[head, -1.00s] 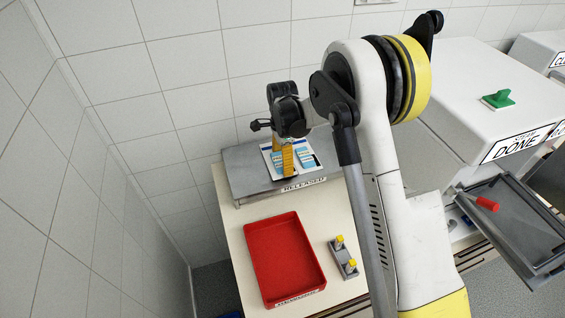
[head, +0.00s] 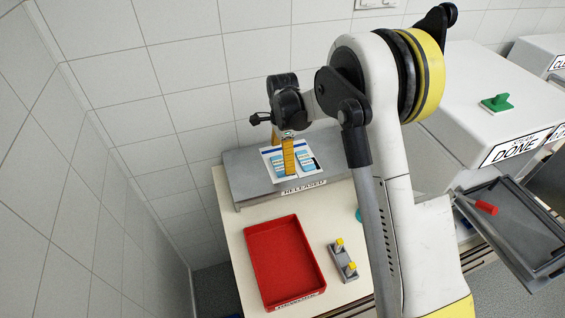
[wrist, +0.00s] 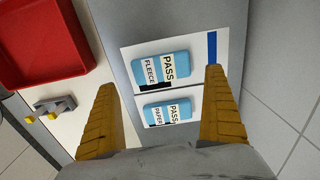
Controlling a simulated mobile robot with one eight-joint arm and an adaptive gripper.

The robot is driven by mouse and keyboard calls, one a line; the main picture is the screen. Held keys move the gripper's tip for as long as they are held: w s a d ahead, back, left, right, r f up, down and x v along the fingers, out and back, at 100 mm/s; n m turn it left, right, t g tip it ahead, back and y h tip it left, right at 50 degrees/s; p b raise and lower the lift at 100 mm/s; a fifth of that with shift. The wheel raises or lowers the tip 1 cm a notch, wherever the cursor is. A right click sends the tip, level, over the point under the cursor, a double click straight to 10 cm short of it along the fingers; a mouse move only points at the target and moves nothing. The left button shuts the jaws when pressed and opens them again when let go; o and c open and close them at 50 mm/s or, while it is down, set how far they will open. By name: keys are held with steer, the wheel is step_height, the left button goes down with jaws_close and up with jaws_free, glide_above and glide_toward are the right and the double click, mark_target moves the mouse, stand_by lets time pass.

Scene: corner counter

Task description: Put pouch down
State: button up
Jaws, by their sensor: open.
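Two light blue pouches lie flat on white cards on the grey raised shelf (head: 245,186) marked RELEASED. In the wrist view one pouch reads PASS FLEECE (wrist: 162,68) and the other PASS PAPER (wrist: 167,112). In the head view the fleece pouch (head: 278,165) is on the left and the paper pouch (head: 306,158) on the right, partly covered by my gripper. My gripper (head: 289,174) is over the cards with yellow fingers. In the wrist view it (wrist: 160,80) is open, with nothing held between the fingers. Whether the fingertips touch the cards cannot be told.
A red tray (head: 253,268) and a small grey stand (head: 343,262) with yellow-topped pieces are on the cream counter in front of the shelf. A tiled wall (head: 185,110) rises close behind and left. A white machine (head: 470,90) marked DONE stands right, with an open grey drawer (head: 520,225).

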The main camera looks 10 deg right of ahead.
step_height(320, 180, up, 8)
steer(key=r+p, duration=0.1)
steer(key=s+d+r+n+t, duration=0.2)
steer(key=s+d+r+n, duration=0.15)
steer(key=s+r, duration=0.25)
steer(key=s+d+r+n+t, duration=0.1)
steer(key=s+d+r+n, duration=0.1)
steer(key=s+r+n, duration=0.35)
steer(key=s+d+n+t, duration=0.2)
steer(key=s+n, duration=0.1)
steer(key=s, duration=0.6)
steer(key=s+d+n+t, duration=0.2)
steer(key=s+n, duration=0.1)
steer(key=s, duration=0.6)
steer(key=shift+s+d+r+n, duration=0.15)
steer(key=shift+d+r+n, duration=0.2)
steer(key=shift+d+n, duration=0.05)
steer(key=shift+f, duration=0.1)
step_height(320, 180, down, 11)
steer(key=b, duration=1.1)
steer(key=shift+f, duration=0.1)
